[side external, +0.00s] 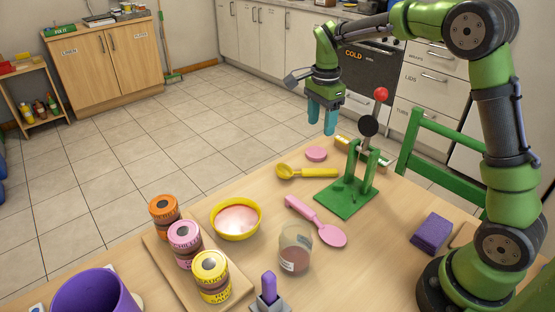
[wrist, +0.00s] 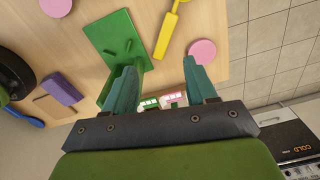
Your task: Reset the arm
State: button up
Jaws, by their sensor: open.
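My gripper (side external: 322,117) hangs in the air over the table's far edge, behind the green press stand (side external: 345,196), with its teal fingers pointing down. In the wrist view my gripper (wrist: 157,88) is open, with its two fingers apart and nothing held between them. The green stand's base (wrist: 114,45) lies near the left finger. A pink disc (wrist: 202,51) shows beyond the right finger. My arm is raised at the right of the side view.
The wooden table holds a yellow bowl (side external: 236,218), a yellow scoop (side external: 306,172), a pink scoop (side external: 318,222), a clear cup (side external: 295,249), several labelled jars (side external: 185,238), a purple tub (side external: 92,296) and a purple block (side external: 431,232). A green chair (side external: 440,130) stands at the far right.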

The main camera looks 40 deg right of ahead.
jog(key=s+a+r+n+t, duration=0.2)
jog(key=s+a+n, duration=0.1)
jog(key=s+n, duration=0.2)
jog(key=s+a+r+n+t+y, duration=0.1)
jog(key=s+a+r+n+t, duration=0.1)
jog(key=s+n, duration=0.3)
jog(key=s+a+r+n+t+y, duration=0.1)
jog(key=s+a+r+n+t, duration=0.2)
jog(key=s+n, duration=0.3)
jog(key=shift+s+a+r, duration=0.35)
jog(key=shift+s+a, duration=0.5)
jog(key=shift+s, duration=1.95)
